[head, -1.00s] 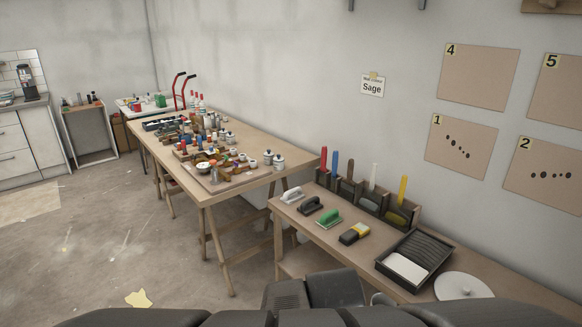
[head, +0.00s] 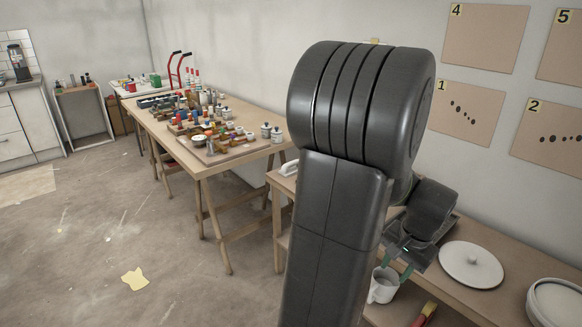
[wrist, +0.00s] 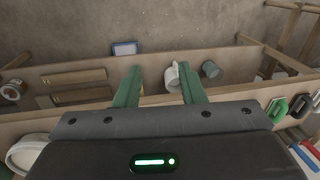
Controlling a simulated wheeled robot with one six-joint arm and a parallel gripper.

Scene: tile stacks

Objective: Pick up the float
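My gripper (head: 396,266) hangs over the front edge of the bench in the head view, with empty space between its fingers. In the wrist view its two green fingers (wrist: 158,70) stand apart. A green-handled float (wrist: 277,108) lies on the bench at the right of the wrist view, away from the fingers. A dark-handled tool (wrist: 299,104) and a white-handled tool (wrist: 316,98) lie beside it. In the head view, my arm hides the green and dark tools; the white handle (head: 289,168) shows at its left.
A round white lid (head: 471,264) and a white tub (head: 553,301) are on the bench at right. A grey cup (wrist: 210,69) is beside the mug.

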